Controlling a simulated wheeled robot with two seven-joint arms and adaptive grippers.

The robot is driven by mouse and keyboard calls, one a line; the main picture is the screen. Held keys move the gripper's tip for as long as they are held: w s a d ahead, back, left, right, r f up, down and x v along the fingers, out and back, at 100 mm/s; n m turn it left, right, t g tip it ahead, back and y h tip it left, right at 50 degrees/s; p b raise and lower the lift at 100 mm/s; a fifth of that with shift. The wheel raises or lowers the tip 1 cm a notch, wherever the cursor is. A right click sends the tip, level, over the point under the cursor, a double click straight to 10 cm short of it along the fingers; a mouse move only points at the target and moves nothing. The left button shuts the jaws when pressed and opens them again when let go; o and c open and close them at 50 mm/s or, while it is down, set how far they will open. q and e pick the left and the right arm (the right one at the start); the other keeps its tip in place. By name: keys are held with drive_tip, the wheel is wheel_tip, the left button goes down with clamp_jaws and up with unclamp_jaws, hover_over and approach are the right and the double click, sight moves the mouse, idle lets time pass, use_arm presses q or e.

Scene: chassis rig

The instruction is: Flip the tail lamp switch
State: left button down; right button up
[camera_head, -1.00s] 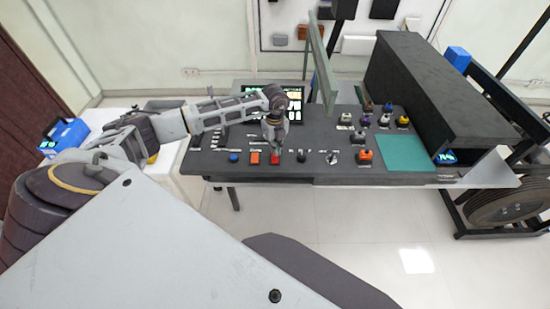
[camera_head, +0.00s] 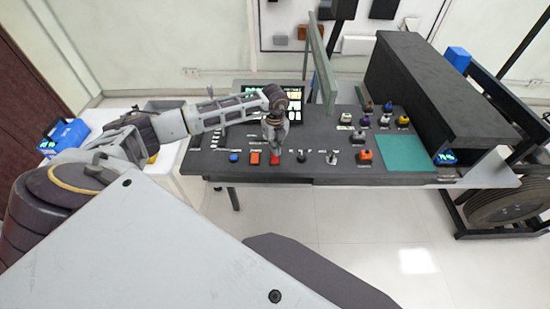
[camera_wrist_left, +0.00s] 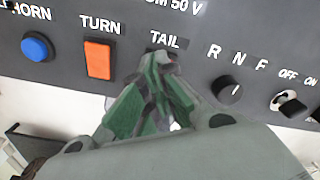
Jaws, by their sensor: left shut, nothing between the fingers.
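The dark control panel (camera_head: 320,170) carries a row of controls along its front edge. The tail lamp switch, a red rocker (camera_head: 275,160), shows just below my left gripper (camera_head: 278,147) in the head view. In the left wrist view my left gripper (camera_wrist_left: 160,60) is shut and empty, with its fingertips just below the TAIL label (camera_wrist_left: 165,41). The fingers hide the tail switch there, so I cannot tell whether they touch it or which way it is tipped. My right gripper is not in view.
The orange TURN switch (camera_wrist_left: 99,59) and the blue HORN button (camera_wrist_left: 36,47) lie left of the fingers. The R N F knob (camera_wrist_left: 228,90) and an OFF/ON toggle (camera_wrist_left: 290,103) lie close on the right. A screen (camera_head: 293,106) stands behind.

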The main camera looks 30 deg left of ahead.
use_arm(q)
drive_tip(key=shift+f, duration=0.2)
idle(0.3)
drive_tip(key=shift+f+b, duration=0.3)
idle(0.4)
drive_tip(key=shift+f+b, duration=0.3)
drive_tip(key=shift+f, duration=0.1)
idle(0.5)
drive_tip(key=shift+f, duration=0.3)
idle(0.4)
drive_tip(key=shift+r, duration=0.1)
drive_tip(key=shift+r+p, duration=0.35)
drive_tip(key=shift+r, duration=0.25)
drive_tip(key=shift+r+p, duration=1.8)
drive_tip(key=shift+r, duration=1.05)
drive_tip(key=shift+d+f, duration=0.1)
